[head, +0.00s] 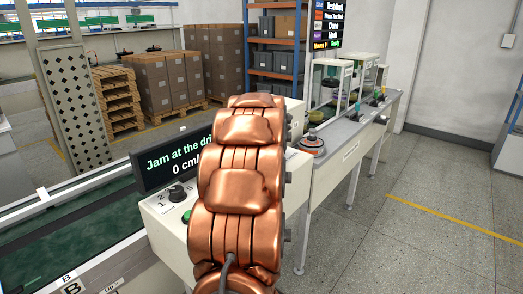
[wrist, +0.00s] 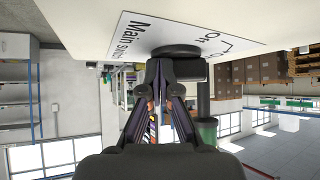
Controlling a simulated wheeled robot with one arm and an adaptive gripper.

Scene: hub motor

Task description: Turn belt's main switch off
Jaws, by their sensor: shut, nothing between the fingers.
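The belt's main switch (wrist: 176,52) is a black rotary knob on a pale panel, in the upper middle of the upside-down wrist view. A white label (wrist: 140,34) reading "Main switch" with position marks lies around it; I cannot tell which mark the knob points to. My gripper (wrist: 163,66) is shut and empty, its fingertips at the knob. I cannot tell whether they touch it. In the head view the main switch and my gripper are hidden. The green belt (head: 75,246) runs along the left, and its display (head: 172,160) reads "Jam at the dri..." and "0 cm/".
A pale console (head: 164,222) with a selector knob (head: 176,194) and a green button (head: 187,216) stands beside the belt. A workbench (head: 345,140) with equipment is at the right. Pallets and boxes (head: 160,82) stand behind. The grey floor (head: 425,235) at the right is clear.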

